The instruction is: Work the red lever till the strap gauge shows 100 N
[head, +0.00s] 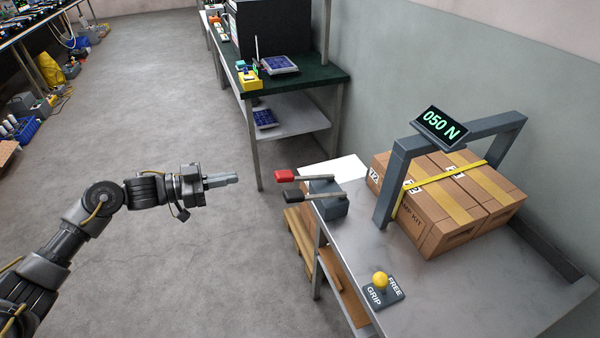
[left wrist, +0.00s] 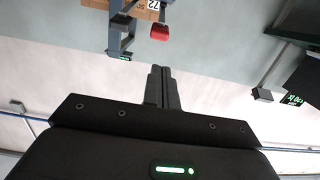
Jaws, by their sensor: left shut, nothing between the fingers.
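The red lever (head: 288,175) sticks out to the left from a grey block (head: 328,198) at the table's left edge. Its red grip also shows in the left wrist view (left wrist: 159,33), ahead of the fingers. The strap gauge (head: 441,123) reads 050 N on top of a grey frame. A yellow strap (head: 436,183) runs over the cardboard boxes (head: 450,225) under it. My left gripper (head: 238,178) is shut and empty, left of the red grip with a gap between them; its fingers show closed in the left wrist view (left wrist: 161,72). My right gripper is out of view.
A black-gripped lever (head: 294,197) lies just in front of the red one. A yellow knob (head: 380,280) stands on a plate marked FREE and GRIP. A green-topped bench (head: 312,85) stands behind. The floor around my left arm is clear.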

